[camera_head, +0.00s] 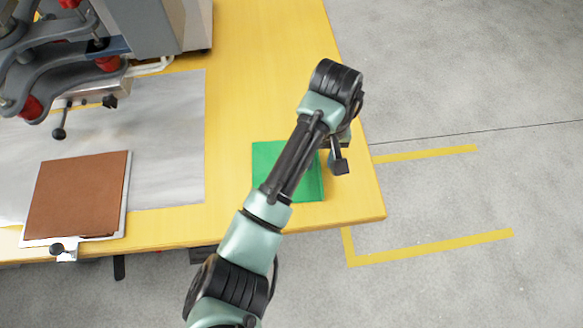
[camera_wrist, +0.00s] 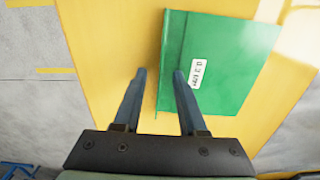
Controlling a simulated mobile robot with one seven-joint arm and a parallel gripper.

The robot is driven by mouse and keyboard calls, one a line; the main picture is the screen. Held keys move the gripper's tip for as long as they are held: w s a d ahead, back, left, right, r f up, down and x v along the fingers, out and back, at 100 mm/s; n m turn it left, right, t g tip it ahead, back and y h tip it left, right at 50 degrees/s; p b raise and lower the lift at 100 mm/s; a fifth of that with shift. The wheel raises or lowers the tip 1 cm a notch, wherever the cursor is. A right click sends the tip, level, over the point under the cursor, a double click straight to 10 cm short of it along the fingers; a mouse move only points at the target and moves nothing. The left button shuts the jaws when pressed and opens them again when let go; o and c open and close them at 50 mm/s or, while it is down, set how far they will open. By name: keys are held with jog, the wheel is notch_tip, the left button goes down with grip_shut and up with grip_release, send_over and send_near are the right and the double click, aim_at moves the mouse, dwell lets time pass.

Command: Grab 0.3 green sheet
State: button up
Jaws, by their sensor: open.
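The green sheet (camera_head: 268,157) lies flat on the yellow table near its right front corner, partly hidden behind my arm in the head view. In the wrist view the green sheet (camera_wrist: 232,62) bears a white label (camera_wrist: 196,73) with small print, partly readable as "0.3". My gripper (camera_wrist: 158,72) is open and empty. Its right finger overlaps the sheet's near edge in the picture, and its left finger is over bare yellow table beside the sheet. I cannot tell the height of the fingers above the table. In the head view the gripper (camera_head: 338,162) is at the sheet's right edge.
The yellow table (camera_head: 275,50) has its right edge just beyond my gripper. A grey machine with red knobs (camera_head: 75,60) stands at the left, on a pale sheet (camera_head: 170,150). A brown sheet (camera_head: 78,195) lies on a white plate. Free table lies behind the green sheet.

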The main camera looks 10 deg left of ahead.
jog(key=shift+f, duration=0.2)
grip_shut()
jog(key=shift+r, duration=0.1)
